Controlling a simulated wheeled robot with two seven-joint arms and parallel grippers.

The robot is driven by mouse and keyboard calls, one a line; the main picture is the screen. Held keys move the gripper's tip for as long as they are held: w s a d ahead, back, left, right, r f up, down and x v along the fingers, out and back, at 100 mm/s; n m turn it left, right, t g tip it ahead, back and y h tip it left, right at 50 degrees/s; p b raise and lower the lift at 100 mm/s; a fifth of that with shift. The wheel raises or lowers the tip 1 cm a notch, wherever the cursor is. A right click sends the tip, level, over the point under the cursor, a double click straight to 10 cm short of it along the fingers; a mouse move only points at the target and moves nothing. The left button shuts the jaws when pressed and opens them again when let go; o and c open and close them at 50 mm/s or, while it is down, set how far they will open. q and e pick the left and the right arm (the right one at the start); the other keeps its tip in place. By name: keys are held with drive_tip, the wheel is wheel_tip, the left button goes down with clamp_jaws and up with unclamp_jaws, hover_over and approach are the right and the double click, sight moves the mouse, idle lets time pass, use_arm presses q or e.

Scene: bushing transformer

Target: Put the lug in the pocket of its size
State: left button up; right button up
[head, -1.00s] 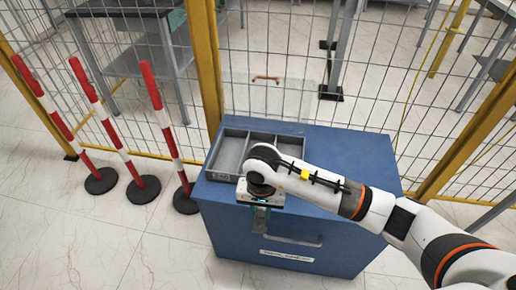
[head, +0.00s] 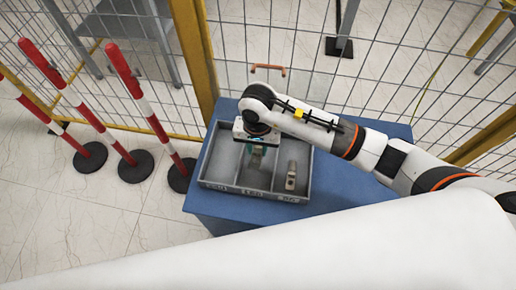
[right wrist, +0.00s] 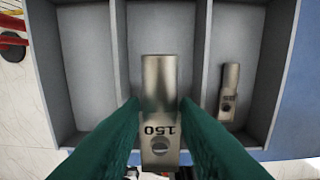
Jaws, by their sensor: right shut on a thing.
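My right gripper (head: 257,160) is shut on a metal lug (right wrist: 160,85), which has a round hole and the number 150 stamped on it. In the right wrist view the green fingers (right wrist: 158,108) grip its sides. The lug is over the middle compartment of a grey three-pocket tray (head: 250,193); its height above the floor of the pocket is hard to tell. A smaller lug (right wrist: 229,90) lies in the right compartment and also shows in the head view (head: 291,176). The left compartment looks empty. The tray's front labels are too blurred to read. My left gripper is not in view.
The tray stands on a blue cabinet (head: 350,195) whose top is clear to the right. A wire mesh fence (head: 300,45) with yellow posts stands behind. Several red and white posts (head: 150,115) on black bases stand to the left.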

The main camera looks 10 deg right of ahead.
sight(258, 153)
drive_tip(key=f, duration=0.4)
drive_tip(key=shift+s+f, duration=0.25)
wheel_tip(258, 153, down, 4)
drive_tip(key=shift+f, duration=0.15)
drive_tip(key=shift+w, duration=0.1)
drive_tip(key=shift+f, duration=0.2)
drive_tip(key=o, duration=1)
drive_tip(key=shift+r, duration=0.1)
